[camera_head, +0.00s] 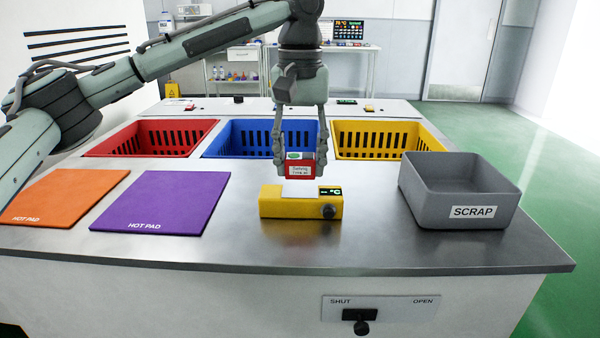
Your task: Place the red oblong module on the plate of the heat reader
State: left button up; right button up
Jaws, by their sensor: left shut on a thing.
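The red oblong module (301,169) has a white label and a green patch on it. My left gripper (300,165) points straight down and is shut on the module, one finger at each side. The heat reader (286,206) is a yellow box with a small dark display showing °C and a dark knob. Its pale plate (298,190) lies on top, directly below the module. The module's lower edge is at or just above the plate; I cannot tell whether they touch. My right gripper is not in view.
An orange hot pad (65,197) and a purple hot pad (155,202) lie left. Red (100,150), blue (215,150) and yellow (425,140) baskets stand behind. A grey scrap bin (420,190) stands right. A shut/open slider (362,327) is on the front panel.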

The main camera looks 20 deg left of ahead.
aim_at(300, 174)
pick_arm(q)
jog(key=shift+f, duration=1.5)
jog(key=o, duration=1.2)
jog(key=shift+r, duration=0.1)
notch_tip(300, 174, up, 12)
